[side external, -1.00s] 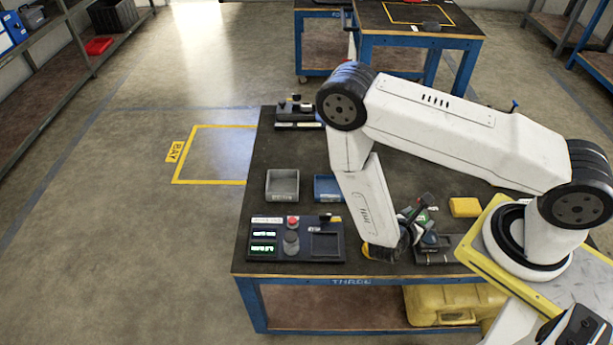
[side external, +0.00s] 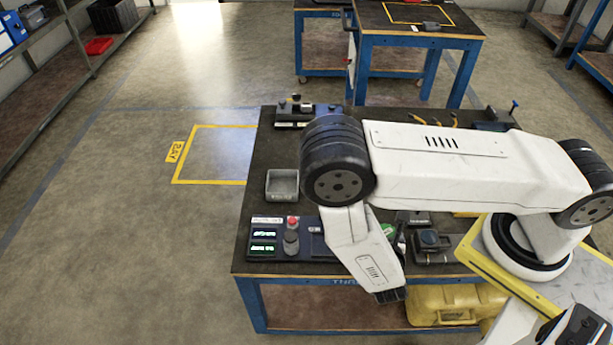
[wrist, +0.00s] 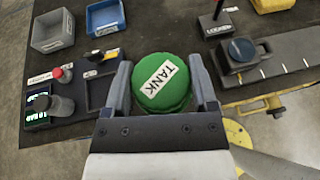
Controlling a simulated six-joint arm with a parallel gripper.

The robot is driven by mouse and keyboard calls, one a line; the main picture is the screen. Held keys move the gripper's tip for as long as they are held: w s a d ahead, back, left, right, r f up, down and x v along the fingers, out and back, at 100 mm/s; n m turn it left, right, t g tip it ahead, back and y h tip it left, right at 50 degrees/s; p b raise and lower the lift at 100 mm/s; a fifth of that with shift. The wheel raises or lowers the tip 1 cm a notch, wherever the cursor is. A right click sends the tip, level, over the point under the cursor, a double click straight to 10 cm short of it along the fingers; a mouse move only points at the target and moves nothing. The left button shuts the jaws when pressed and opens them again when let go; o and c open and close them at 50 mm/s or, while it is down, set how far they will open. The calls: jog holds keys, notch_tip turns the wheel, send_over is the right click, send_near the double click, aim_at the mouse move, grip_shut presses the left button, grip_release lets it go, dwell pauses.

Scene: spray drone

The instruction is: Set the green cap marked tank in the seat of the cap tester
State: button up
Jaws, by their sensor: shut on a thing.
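My gripper (wrist: 162,88) is shut on the green cap (wrist: 176,94), which sits between the two fingers with its white TANK label facing the wrist camera. The cap tester (wrist: 83,101) is left of the gripper in the wrist view, with lit green displays, a red button, a grey cylinder and a dark square recess. The gripper and cap are apart from it. In the side view the tester (side external: 281,254) stands at the table's front left, its right part partly covered by my arm. My fingers are largely hidden there.
A grey bin (wrist: 53,31) and a blue bin (wrist: 105,17) stand behind the tester. At right are a block with a dark round top (wrist: 241,50), a black part marked LOCKED (wrist: 217,27) and a yellow block (wrist: 272,4). The table's front edge is close.

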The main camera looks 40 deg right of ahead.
jog(key=shift+a+r+n+t+y, duration=0.15)
jog(key=shift+a+n+t+y, duration=0.25)
jog(key=shift+a, duration=0.45)
jog(key=shift+a+r+n+t+y, duration=0.1)
jog(key=shift+a+n+t+y, duration=0.3)
jog(key=shift+a, duration=0.4)
jog(key=shift+f, duration=0.1)
jog(key=shift+w+a+f, duration=0.25)
jog(key=shift+w+f, duration=1.3)
jog(key=shift+w, duration=0.65)
jog(key=shift+w+a+f, duration=0.25)
jog(key=shift+w+f, duration=1.25)
jog(key=shift+w, duration=0.75)
jog(key=shift+w+a+f, duration=0.25)
jog(key=shift+w+f, duration=1.3)
jog(key=shift+w, duration=0.65)
jog(key=shift+w+f, duration=0.1)
jog(key=shift+f, duration=0.1)
jog(key=shift+w+f, duration=0.15)
jog(key=shift+f, duration=1.5)
jog(key=shift+f, duration=0.1)
